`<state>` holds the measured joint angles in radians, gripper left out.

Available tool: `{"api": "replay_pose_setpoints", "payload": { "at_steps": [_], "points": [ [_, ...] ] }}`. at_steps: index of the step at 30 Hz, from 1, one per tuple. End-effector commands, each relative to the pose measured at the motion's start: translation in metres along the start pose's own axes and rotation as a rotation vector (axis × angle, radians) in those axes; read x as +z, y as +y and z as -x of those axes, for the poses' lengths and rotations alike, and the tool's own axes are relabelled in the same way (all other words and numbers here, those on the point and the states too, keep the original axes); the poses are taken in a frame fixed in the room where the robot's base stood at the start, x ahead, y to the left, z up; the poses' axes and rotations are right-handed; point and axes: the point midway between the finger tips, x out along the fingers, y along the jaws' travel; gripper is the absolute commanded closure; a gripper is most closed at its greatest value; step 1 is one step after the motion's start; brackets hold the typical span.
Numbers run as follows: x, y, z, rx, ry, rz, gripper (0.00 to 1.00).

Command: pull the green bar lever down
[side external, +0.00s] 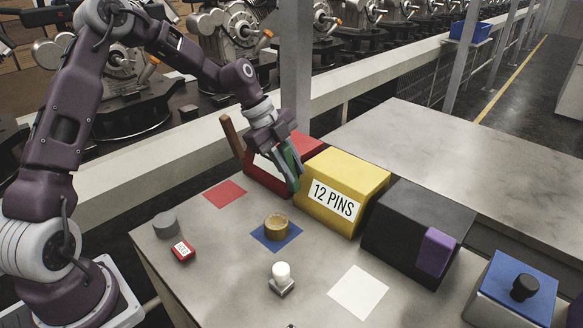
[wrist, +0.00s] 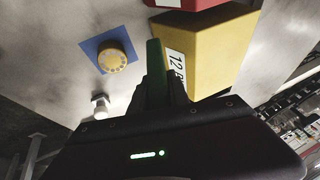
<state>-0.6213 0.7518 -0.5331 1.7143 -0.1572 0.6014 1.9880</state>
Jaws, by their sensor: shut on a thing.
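The green bar lever (side external: 291,158) shows between my fingers in the side view, beside the left side of the yellow box (side external: 352,178) marked "12 PINS". In the wrist view the green bar (wrist: 154,66) runs up from between my dark fingers, across the edge of the yellow box (wrist: 205,50). My gripper (side external: 291,178) points down and is shut on the green bar. My fingers hide part of the bar, and I cannot tell where it is attached.
A red box (side external: 258,182) with a brown stick (side external: 232,135) stands left of the yellow box. A black box (side external: 410,222) with a purple block (side external: 436,252) stands right. A yellow dial (side external: 276,227) on a blue square and a white knob (side external: 281,271) stand in front.

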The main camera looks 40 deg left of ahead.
Motion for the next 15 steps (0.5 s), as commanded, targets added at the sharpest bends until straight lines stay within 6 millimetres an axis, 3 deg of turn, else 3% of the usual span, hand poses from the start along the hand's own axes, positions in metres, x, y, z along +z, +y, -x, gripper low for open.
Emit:
{"api": "replay_pose_setpoints", "payload": {
  "at_steps": [15],
  "points": [
    [0.001,0.01,0.001,-0.106,0.001,-0.038,1.0]
  ]
}}
